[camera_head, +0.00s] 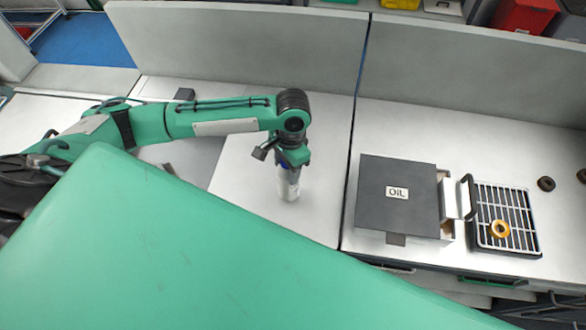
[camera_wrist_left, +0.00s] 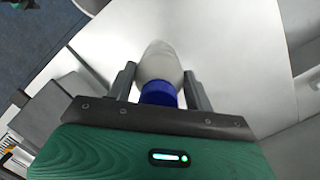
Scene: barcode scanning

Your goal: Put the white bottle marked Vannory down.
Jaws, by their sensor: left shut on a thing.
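The white bottle (camera_head: 288,187) with a blue cap is in my left gripper (camera_head: 286,168), over the light panel of the counter left of the dividing gap. In the head view it looks upright, cap at the top; I cannot tell whether its base touches the surface. The left wrist view shows the bottle (camera_wrist_left: 160,70) between the two fingers of my left gripper (camera_wrist_left: 160,82), cap toward the palm. The fingers are shut on it. No marking can be read on it. My right gripper is not in view.
A dark box marked OIL (camera_head: 398,210) stands to the right, beside a wire rack (camera_head: 512,238) holding an orange ring (camera_head: 499,229). A grey back panel (camera_head: 240,45) rises behind the counter. The light counter (camera_head: 320,200) around the bottle is clear.

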